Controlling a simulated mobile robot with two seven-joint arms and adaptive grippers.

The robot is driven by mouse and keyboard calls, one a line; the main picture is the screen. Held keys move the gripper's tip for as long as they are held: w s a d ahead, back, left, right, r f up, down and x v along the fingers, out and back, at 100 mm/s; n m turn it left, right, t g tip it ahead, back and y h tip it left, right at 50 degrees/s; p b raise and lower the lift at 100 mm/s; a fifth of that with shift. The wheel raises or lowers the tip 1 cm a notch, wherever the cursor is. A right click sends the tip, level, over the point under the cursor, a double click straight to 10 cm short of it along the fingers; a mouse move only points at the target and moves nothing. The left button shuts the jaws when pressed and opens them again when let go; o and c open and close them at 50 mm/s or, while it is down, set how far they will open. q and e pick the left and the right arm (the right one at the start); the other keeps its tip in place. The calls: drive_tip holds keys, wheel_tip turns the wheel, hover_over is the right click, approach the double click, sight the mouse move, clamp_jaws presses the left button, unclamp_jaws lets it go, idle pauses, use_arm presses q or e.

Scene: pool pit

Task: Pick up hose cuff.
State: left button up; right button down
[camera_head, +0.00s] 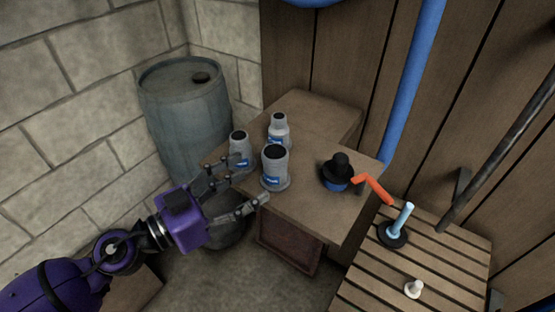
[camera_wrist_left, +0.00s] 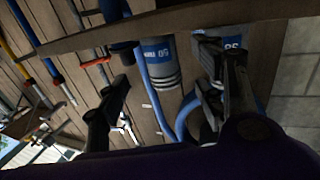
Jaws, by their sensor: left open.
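Several grey hose cuffs with dark open tops and blue labels stand upright on a wooden table: a front, larger one (camera_head: 275,168), a left one (camera_head: 239,148) and a back one (camera_head: 279,131). My left gripper (camera_head: 251,179) is open and empty at the table's near left edge. Its fingers point towards the front cuff; its upper finger is close to the left cuff, and contact cannot be told. In the left wrist view a cuff marked 50 (camera_wrist_left: 161,66) shows between the spread fingers. A cuff marked 38 (camera_wrist_left: 233,42) is partly hidden behind the right finger. My right gripper is not in view.
A black hat-like object with a blue base (camera_head: 338,174) and an orange bent piece (camera_head: 374,187) are at the table's (camera_head: 315,205) right. A barrel (camera_head: 186,115) stands behind left. A slatted bench (camera_head: 440,262) with small fittings is at right. A blue pipe (camera_head: 409,85) rises behind.

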sight(265, 170)
use_arm(q)
drive_tip(key=x, duration=0.1)
drive_tip(key=p+x, duration=0.1)
drive_tip(key=x, duration=0.2)
drive_tip(key=shift+w+d+r, duration=0.25)
drive_tip(key=shift+w+r, duration=0.05)
drive_tip(key=shift+r, duration=0.1)
drive_tip(key=shift+w+d+f+p, duration=0.25)
drive_tip(key=shift+d+p, duration=0.05)
drive_tip(key=c, duration=1.3)
drive_tip(key=shift+c, duration=0.4)
drive_tip(key=shift+a+r, duration=0.1)
